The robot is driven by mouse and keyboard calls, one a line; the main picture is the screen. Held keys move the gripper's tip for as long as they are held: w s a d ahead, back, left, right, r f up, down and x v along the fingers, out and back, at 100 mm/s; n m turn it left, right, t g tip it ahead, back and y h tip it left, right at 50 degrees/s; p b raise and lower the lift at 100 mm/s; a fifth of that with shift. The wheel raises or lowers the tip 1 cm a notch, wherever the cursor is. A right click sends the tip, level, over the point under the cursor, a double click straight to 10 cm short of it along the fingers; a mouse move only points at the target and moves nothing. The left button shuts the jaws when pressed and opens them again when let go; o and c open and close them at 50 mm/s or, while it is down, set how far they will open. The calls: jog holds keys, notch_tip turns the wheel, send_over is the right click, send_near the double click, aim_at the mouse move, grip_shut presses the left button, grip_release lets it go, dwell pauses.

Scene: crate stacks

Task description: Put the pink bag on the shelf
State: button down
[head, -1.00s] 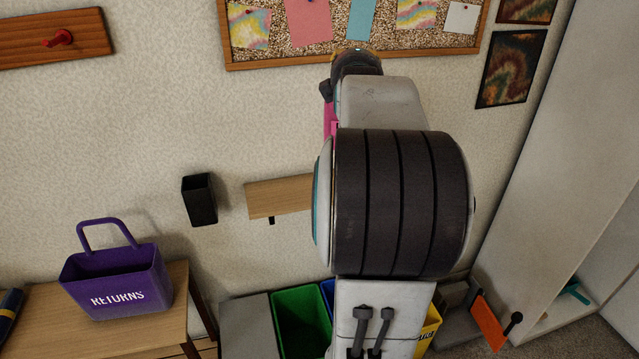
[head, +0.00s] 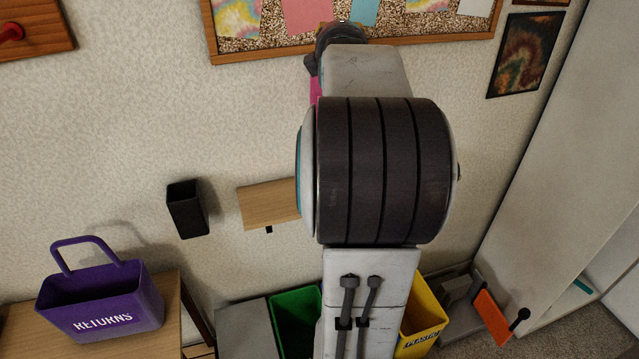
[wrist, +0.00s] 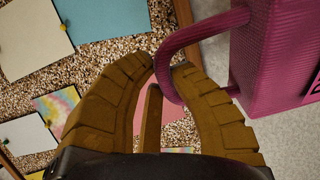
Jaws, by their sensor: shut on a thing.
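The pink bag (wrist: 275,55) shows in the wrist view at the upper right, with its loop handle (wrist: 190,35) running between my gripper's fingers. My gripper (wrist: 165,80) has ribbed yellow-brown fingers and is shut on that handle. In the head view only a small pink edge of the bag (head: 315,91) shows beside my arm; my arm hides the rest. A small wooden wall shelf (head: 267,204) is on the wall left of my arm and lower than the bag. Its right end is hidden behind my arm, and its visible top is bare.
A black wall holder (head: 187,210) is just left of the shelf. A purple returns basket (head: 105,305) stands on a wooden cabinet at lower left. Green (head: 297,320) and yellow (head: 424,318) bins stand below. A corkboard (head: 400,30) hangs above.

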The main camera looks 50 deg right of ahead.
jog(key=shift+w+d, duration=0.1)
jog(key=shift+w, duration=0.1)
jog(key=shift+w+d+f+b, duration=0.1)
jog(key=shift+w+f+b, duration=0.1)
jog(key=shift+f+b, duration=0.15)
jog(key=shift+s+f+b, duration=0.25)
jog(key=shift+s+b, duration=0.05)
notch_tip(320, 180, down, 9)
jog(key=b, duration=0.8)
jog(key=shift+w+r+b, duration=0.1)
jog(key=shift+r+b, duration=0.05)
jog(key=shift+b, duration=0.15)
jog(key=shift+f+b, duration=1.15)
jog(key=shift+f, duration=4)
jog(key=c, duration=1.6)
grip_release()
jog(key=shift+f, duration=0.1)
jog(key=o, duration=0.4)
